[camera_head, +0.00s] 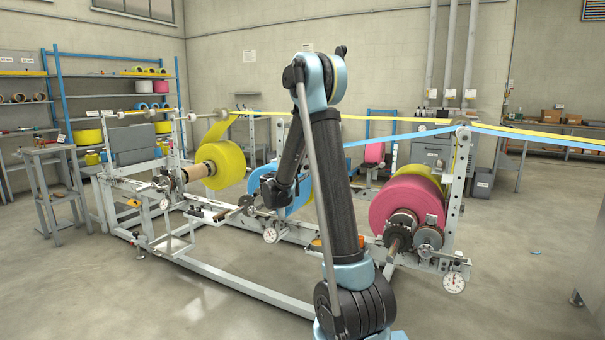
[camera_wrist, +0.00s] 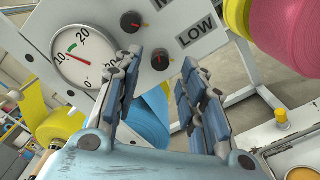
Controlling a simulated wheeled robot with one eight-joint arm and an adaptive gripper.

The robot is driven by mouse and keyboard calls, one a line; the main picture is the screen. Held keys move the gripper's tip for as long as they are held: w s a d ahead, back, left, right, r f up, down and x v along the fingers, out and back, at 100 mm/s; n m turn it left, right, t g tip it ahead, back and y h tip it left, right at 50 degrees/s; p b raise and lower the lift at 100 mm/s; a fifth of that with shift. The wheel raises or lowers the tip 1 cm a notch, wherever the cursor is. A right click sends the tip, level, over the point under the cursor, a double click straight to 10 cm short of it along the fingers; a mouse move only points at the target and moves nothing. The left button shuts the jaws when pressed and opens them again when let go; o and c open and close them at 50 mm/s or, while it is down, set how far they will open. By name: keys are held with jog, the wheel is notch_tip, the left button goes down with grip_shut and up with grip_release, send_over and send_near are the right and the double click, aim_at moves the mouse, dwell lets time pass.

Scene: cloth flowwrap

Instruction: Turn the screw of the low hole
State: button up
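In the wrist view a light grey panel (camera_wrist: 198,52) carries two dark round holes with red-marked screws. The low screw (camera_wrist: 160,56) is beside the black-lettered LOW label (camera_wrist: 199,32). The other screw (camera_wrist: 131,21) is up and left of it, near a label cut off after an M. My gripper (camera_wrist: 160,66) is open, with one blue-padded finger on each side of the low screw in the picture. Nothing is between the fingers, and I cannot tell how far the tips are from the panel. In the head view my arm hides the panel's screws.
A white dial gauge (camera_wrist: 84,56) is left of the screws. A blue roll (camera_wrist: 150,118) shows behind the fingers. In the head view a pink roll (camera_head: 385,205) and a yellow roll (camera_head: 228,160) sit on the machine frame (camera_head: 235,285). Open floor lies at the right.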

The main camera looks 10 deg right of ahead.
jog(key=v, duration=0.9)
jog(key=shift+a, duration=0.15)
jog(key=s+a+m, duration=0.1)
jog(key=s+m, duration=0.1)
jog(key=m, duration=1.2)
jog(key=s+a+m, duration=0.2)
jog(key=s+m, duration=0.1)
jog(key=m, duration=1.1)
jog(key=x, duration=1.7)
jog(key=shift+w+d, duration=0.2)
jog(key=shift+w, duration=0.1)
grip_shut()
